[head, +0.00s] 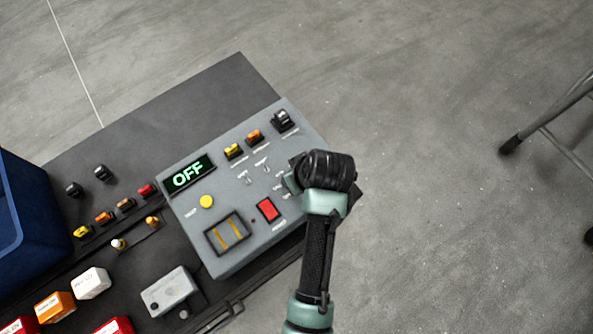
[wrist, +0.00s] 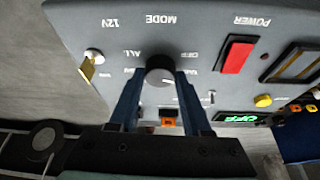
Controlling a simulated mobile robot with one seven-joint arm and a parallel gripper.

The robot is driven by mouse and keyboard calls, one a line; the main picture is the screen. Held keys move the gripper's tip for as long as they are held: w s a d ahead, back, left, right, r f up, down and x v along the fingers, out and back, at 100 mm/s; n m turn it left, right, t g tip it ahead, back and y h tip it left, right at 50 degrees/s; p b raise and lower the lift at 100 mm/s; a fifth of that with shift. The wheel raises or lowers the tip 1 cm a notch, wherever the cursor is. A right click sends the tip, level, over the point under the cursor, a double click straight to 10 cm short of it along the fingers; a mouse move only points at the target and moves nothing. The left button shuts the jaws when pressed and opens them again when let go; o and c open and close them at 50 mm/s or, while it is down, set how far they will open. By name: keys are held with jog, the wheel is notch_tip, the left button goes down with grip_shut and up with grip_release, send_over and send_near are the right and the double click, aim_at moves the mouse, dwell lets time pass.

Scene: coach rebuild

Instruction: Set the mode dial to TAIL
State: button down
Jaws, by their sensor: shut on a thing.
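The mode dial (wrist: 160,70) is a dark round knob on the grey panel, seen upside down in the wrist view under the lettering MODE. My gripper (wrist: 159,78) has one blue finger on each side of the knob and is shut on it. A pale mark shows on the knob's face, but I cannot tell surely which label it points to. ALL and OFF are readable around it; the smaller labels are blurred. In the head view my wrist hides the dial. The panel's display (head: 188,174) reads OFF in green.
The control box (head: 190,235) also carries a red power switch (head: 268,209), a yellow button (head: 206,201) and small toggles close to the dial. A key (wrist: 88,70) sits in the panel beside the dial. A blue bin (head: 25,215) stands at the left.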

dwell(0.3)
jog(key=shift+c, duration=1.8)
grip_release()
jog(key=shift+r, duration=0.1)
jog(key=v, duration=1.3)
jog(key=shift+b, duration=0.45)
jog(key=shift+w+d, duration=0.1)
